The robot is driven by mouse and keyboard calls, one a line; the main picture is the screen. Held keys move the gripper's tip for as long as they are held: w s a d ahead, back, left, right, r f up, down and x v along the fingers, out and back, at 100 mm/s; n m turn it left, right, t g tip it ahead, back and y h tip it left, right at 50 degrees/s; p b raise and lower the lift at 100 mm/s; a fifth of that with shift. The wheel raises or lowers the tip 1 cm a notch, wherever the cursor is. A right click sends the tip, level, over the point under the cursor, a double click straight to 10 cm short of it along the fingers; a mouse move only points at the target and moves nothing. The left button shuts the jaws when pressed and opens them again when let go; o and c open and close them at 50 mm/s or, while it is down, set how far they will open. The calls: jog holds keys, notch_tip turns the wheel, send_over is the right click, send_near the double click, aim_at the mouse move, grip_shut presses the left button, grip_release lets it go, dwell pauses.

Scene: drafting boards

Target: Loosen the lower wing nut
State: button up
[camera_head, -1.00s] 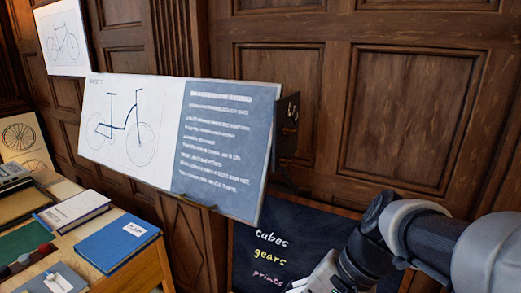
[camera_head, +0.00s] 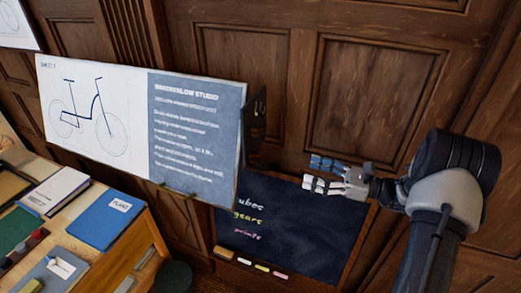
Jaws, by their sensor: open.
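The drafting board (camera_head: 190,140) carries a bicycle drawing and a blue text panel. A dark bracket (camera_head: 255,128) stands at its right edge against the panelled wall. No wing nut is clear enough to make out on the bracket; the parts there are small and dark. My gripper (camera_head: 311,172) is open and empty, with its fingers pointing left. In the picture it is to the right of and below the bracket, apart from it, and overlaps the top of the chalkboard.
A chalkboard (camera_head: 290,235) with coloured writing is below the board, with chalks and an eraser (camera_head: 223,253) along its bottom edge. A wooden desk (camera_head: 125,262) with a blue book (camera_head: 105,222) is at the lower left. A dark round stool (camera_head: 174,277) stands beside it.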

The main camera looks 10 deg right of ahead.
aim_at(254, 157)
jog(key=p+x, duration=0.3)
jog(key=x, duration=1.4)
jog(key=shift+w+a, duration=0.1)
jog(key=shift+a, duration=0.05)
jog(key=c, duration=1.1)
jog(key=shift+o, duration=0.2)
